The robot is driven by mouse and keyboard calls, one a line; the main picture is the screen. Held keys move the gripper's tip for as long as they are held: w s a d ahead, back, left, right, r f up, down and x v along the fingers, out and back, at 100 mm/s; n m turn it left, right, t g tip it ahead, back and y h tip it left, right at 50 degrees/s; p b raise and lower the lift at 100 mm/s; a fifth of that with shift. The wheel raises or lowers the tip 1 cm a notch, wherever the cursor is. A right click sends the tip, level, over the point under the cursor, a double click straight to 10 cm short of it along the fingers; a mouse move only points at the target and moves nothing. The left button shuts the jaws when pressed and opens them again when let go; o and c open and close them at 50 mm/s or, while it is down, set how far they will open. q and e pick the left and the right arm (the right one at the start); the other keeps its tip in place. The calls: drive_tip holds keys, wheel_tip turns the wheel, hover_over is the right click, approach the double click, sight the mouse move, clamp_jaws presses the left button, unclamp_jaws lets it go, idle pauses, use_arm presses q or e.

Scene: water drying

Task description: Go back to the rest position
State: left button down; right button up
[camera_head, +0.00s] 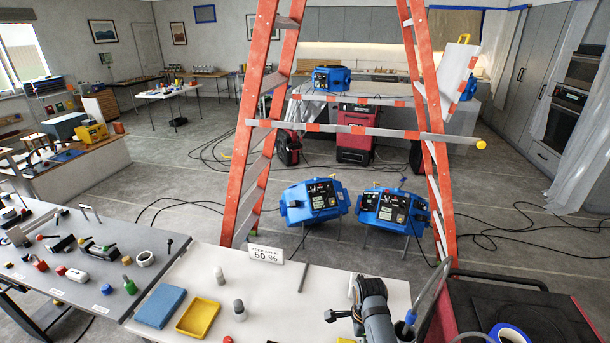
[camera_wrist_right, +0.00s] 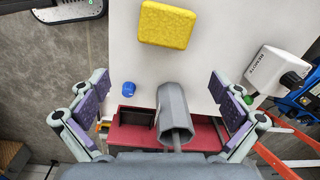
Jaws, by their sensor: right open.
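My right gripper (camera_head: 342,306) is over the front part of the white table in the head view, with my dark arm behind it. In the right wrist view the gripper (camera_wrist_right: 160,106) has its two purple-padded fingers spread wide apart. A grey hexagonal object (camera_wrist_right: 170,101) stands between the fingers in that picture, with clear gaps on both sides. Neither finger touches it. My left gripper is in neither view.
The white table (camera_head: 335,283) holds a blue block (camera_head: 160,305), a yellow tray (camera_head: 198,317) and a "50 %" sign (camera_head: 266,254). The wrist view shows a yellow sponge (camera_wrist_right: 167,25), a blue cap (camera_wrist_right: 130,88) and a red tray (camera_wrist_right: 126,138). An orange ladder (camera_head: 255,130) stands behind.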

drive_tip(key=s+d+r+n+t, duration=0.2)
drive_tip(key=s+d+r+n, duration=0.25)
drive_tip(key=s+n, duration=0.5)
drive_tip(key=s+d+r+n+t, duration=0.1)
drive_tip(key=s+d+r+n, duration=0.3)
drive_tip(key=s+n, duration=0.5)
wheel_tip(320, 180, down, 34)
drive_tip(key=s+d+r+n+g+b, duration=0.1)
drive_tip(key=s+d+b, duration=0.1)
drive_tip(key=b, duration=0.6)
drive_tip(key=s+f+g+b, duration=0.1)
drive_tip(key=s+f+b, duration=0.4)
drive_tip(key=s+f, duration=1.3)
wheel_tip(320, 180, down, 4)
drive_tip(key=shift+d+r+h, duration=0.1)
drive_tip(key=shift+d+h, duration=0.2)
drive_tip(key=shift+s, duration=0.1)
